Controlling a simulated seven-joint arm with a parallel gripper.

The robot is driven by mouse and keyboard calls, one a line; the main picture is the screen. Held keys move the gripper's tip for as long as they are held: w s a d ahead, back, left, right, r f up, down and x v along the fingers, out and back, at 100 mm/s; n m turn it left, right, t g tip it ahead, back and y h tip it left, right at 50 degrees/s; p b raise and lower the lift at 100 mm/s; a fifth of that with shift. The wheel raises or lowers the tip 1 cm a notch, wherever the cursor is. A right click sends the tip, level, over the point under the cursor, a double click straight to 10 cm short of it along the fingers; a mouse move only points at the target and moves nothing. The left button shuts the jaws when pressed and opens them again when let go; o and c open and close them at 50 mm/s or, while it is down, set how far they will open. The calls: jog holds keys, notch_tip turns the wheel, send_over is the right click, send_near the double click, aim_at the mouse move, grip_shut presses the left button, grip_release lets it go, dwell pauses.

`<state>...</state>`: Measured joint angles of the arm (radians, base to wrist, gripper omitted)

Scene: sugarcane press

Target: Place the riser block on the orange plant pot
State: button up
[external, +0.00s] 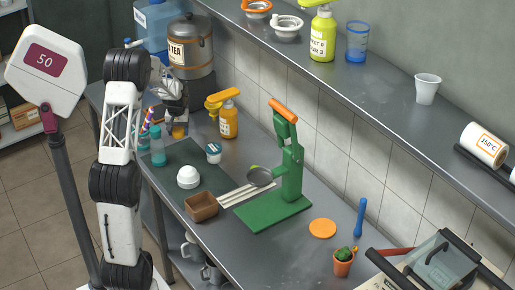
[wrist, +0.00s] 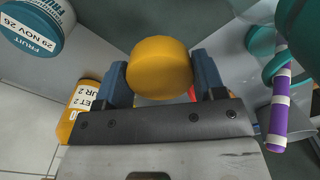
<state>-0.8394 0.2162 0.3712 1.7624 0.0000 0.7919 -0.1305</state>
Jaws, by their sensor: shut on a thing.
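My gripper (external: 177,118) is at the back left of the counter, beside the tea urn. In the wrist view, my gripper (wrist: 161,72) is shut with its blue fingers on either side of a yellow round block (wrist: 159,68), which I take to be the riser block. The block also shows, small and partly hidden, below the gripper in the external view (external: 179,131). The orange plant pot (external: 343,267) stands upright near the counter's front right, far from my gripper, with a small green cactus in it.
A green press (external: 287,178) stands mid-counter between my gripper and the pot. A yellow pump bottle (external: 228,122), a teal bottle (external: 158,153), a white dome (external: 188,177) and a brown box (external: 201,208) are nearer. An orange disc (external: 322,228) lies near the pot. A shelf (external: 385,85) overhangs behind.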

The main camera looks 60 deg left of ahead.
jog(key=shift+w, duration=0.1)
jog(key=w+d+r+m, duration=0.3)
jog(key=w+d+r, duration=0.2)
jog(key=w+d, duration=0.7)
jog(key=w+d+r+m, duration=0.2)
jog(key=w+d+r, duration=0.4)
jog(key=w+d, duration=0.5)
jog(key=w+d+r+m, duration=0.2)
jog(key=w+d, duration=0.1)
jog(key=d, duration=0.7)
jog(key=w+d+r+m, duration=0.2)
jog(key=w+d, duration=0.2)
jog(key=d, duration=0.6)
jog(key=w+d+r+m, duration=0.1)
jog(key=w+d, duration=0.2)
jog(key=d, duration=0.8)
jog(key=s+d+f+m, duration=0.1)
jog(key=s+d+f, duration=0.1)
jog(key=s+d, duration=0.45)
jog(key=s+d+f, duration=0.2)
jog(key=s+d, duration=0.2)
jog(key=d, duration=0.6)
jog(key=s+d+f, duration=0.4)
jog(key=s+d, duration=0.2)
jog(key=s, duration=0.5)
jog(key=s+d+f, duration=0.3)
jog(key=s+d, duration=0.4)
jog(key=s, duration=0.5)
jog(key=shift+f, duration=0.35)
